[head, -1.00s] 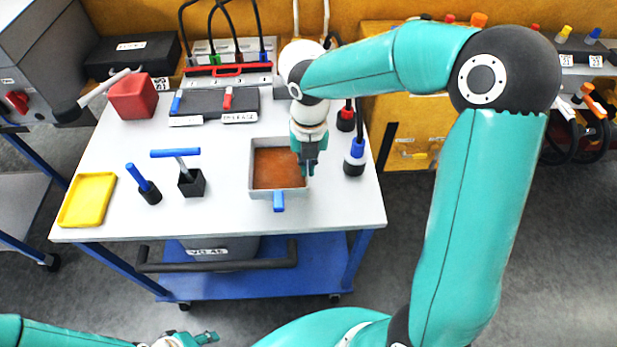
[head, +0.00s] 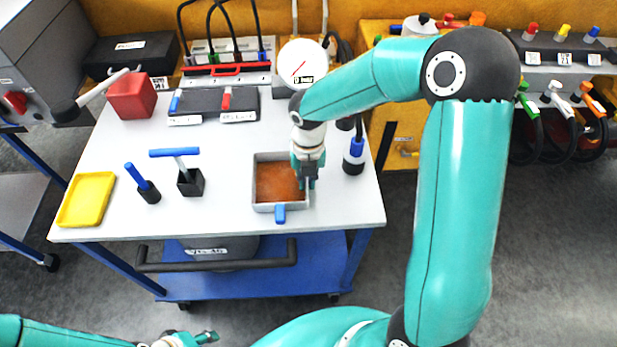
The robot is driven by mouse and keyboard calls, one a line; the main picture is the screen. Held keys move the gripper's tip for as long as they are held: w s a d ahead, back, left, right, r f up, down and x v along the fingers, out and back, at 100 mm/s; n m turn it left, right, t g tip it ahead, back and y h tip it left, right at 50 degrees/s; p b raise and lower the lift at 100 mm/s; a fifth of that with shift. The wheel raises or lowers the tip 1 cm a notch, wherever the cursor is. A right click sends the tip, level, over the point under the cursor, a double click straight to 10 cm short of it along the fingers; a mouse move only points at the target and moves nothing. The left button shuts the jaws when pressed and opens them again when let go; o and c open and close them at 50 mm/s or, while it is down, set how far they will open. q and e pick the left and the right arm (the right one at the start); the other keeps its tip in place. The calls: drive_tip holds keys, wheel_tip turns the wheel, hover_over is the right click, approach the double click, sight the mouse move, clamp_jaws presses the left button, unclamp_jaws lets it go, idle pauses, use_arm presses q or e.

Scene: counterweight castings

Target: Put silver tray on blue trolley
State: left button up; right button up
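The silver tray (head: 262,207), a shallow square grey pan with a brown inside and a blue tab at its front, is at the right part of the white top of the blue-framed trolley (head: 225,222). My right gripper (head: 306,184) comes down at the tray's right wall, with its fingers around that wall, and seems shut on it. I cannot tell whether the tray's underside touches the top. My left gripper (head: 203,338) is low at the bottom edge, away from the trolley; its finger opening is unclear.
On the top are a yellow tray (head: 87,200), a blue-handled tool in a black block (head: 190,182), a blue-and-black plug (head: 147,188), a red block (head: 132,96) and another plug (head: 354,157). A black handle bar (head: 215,264) fronts the trolley. The front middle is clear.

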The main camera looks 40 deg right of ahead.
drive_tip(key=shift+o, duration=1.2)
drive_tip(key=shift+r, duration=0.15)
wheel_tip(320, 180, up, 12)
drive_tip(key=shift+d, duration=0.1)
